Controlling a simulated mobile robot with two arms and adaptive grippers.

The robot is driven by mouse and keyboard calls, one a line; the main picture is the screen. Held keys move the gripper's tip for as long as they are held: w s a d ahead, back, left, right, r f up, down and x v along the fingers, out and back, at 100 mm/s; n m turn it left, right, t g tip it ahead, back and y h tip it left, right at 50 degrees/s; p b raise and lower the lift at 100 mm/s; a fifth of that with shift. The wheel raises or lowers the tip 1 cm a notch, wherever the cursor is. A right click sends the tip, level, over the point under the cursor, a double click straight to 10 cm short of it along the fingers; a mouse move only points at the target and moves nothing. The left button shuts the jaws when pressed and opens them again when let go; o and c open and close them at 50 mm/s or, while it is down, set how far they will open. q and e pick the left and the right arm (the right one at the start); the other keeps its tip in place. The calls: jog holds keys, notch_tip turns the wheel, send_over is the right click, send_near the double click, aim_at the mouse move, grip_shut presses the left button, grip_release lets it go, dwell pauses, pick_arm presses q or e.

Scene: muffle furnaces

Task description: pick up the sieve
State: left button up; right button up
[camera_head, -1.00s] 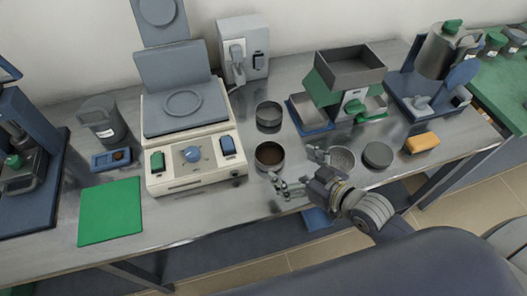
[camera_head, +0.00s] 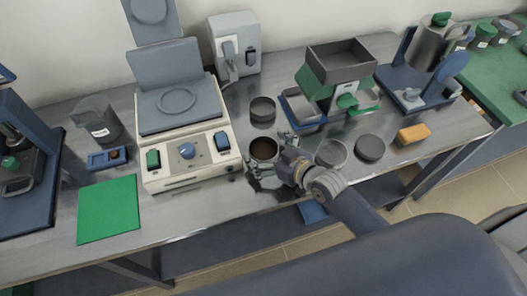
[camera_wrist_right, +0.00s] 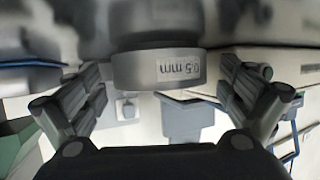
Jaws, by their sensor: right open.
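In the right wrist view, a round rim with a "0.5 mm" label (camera_wrist_right: 158,70) sits between the fingers. My right gripper (camera_head: 267,162) is open, with one finger on each side of the sieve's near part. The wrist view shows gaps between the fingers and the rim, so I see no grip. My left gripper is in neither view.
An empty round pan (camera_head: 263,108) stands just behind the sieve. A pale mesh-like round dish (camera_head: 331,153) and a dark round disc (camera_head: 370,148) lie to the right. The instrument (camera_head: 189,160) stands close on the left. A green mat (camera_head: 108,210) lies farther left.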

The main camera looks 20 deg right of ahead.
aim_at(265, 155)
jog(key=shift+s, duration=0.1)
jog(key=shift+c, duration=0.9)
jog(key=c, duration=1.3)
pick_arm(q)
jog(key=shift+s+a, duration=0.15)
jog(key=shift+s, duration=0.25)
pick_arm(e)
jog(key=shift+r, duration=0.1)
jog(key=shift+r, duration=0.5)
notch_tip(265, 155, up, 2)
jog(key=shift+r, duration=0.2)
jog(key=s+d, duration=0.2)
jog(key=s, duration=0.2)
jog(key=s+d+b, duration=0.1)
jog(key=s+d, duration=0.1)
jog(key=s, duration=0.2)
jog(key=s+d+r+b, duration=0.1)
jog(key=s+d, duration=0.1)
jog(key=s, duration=0.3)
jog(key=shift+d+r, duration=0.1)
jog(key=shift+d, duration=0.05)
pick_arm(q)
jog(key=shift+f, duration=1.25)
pick_arm(e)
jog(key=shift+s+d+r, duration=0.15)
jog(key=shift+s+d, duration=0.25)
jog(key=shift+s, duration=0.25)
